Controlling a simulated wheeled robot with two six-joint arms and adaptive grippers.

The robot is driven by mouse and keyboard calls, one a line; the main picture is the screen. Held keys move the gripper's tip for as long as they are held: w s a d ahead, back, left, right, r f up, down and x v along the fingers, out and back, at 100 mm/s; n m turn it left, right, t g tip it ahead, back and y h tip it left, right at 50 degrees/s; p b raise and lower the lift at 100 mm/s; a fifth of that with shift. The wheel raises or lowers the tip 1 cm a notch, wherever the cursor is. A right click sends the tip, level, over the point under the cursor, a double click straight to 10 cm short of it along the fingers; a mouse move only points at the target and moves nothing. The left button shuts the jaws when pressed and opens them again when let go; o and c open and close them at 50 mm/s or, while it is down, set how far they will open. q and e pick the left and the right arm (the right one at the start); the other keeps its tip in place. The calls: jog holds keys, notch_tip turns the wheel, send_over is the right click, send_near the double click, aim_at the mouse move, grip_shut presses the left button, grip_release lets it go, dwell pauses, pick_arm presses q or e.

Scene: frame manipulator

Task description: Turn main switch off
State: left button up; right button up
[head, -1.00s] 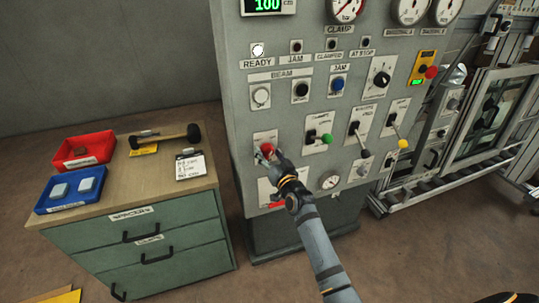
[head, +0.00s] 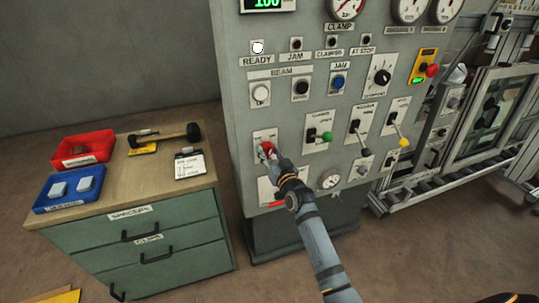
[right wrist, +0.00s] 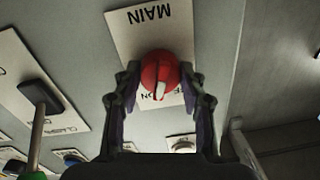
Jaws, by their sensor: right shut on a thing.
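The main switch is a red rotary knob (right wrist: 160,75) on a white plate (right wrist: 130,32) marked MAIN, seen upside down in the right wrist view. In the head view the red knob (head: 266,148) sits low at the left of the grey control panel. My right gripper (right wrist: 159,82) is shut on the knob, one finger on each side. In the head view my right gripper (head: 269,154) covers part of the knob and plate. A pale pointer mark on the knob points toward the lettering near ON, which is partly hidden. My left gripper does not show.
A green-handled lever (head: 326,136), a black-knobbed lever and a yellow-knobbed lever (head: 404,142) stick out to the right of the switch. A red handle (head: 274,204) is below it. A green cabinet (head: 150,245) with trays and a mallet stands at the left.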

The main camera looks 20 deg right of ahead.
jog(key=n+b, duration=0.1)
jog(key=n, duration=0.3)
jog(key=shift+f, duration=0.1)
jog(key=n+b, duration=0.1)
jog(key=n, duration=0.4)
jog(key=shift+n+h, duration=0.3)
dwell(0.4)
jog(key=o, duration=1.1)
jog(key=shift+o, duration=0.3)
jog(key=shift+s, duration=0.15)
jog(key=s, duration=1.1)
jog(key=shift+s+d+r, duration=0.35)
jog(key=shift+s, duration=0.05)
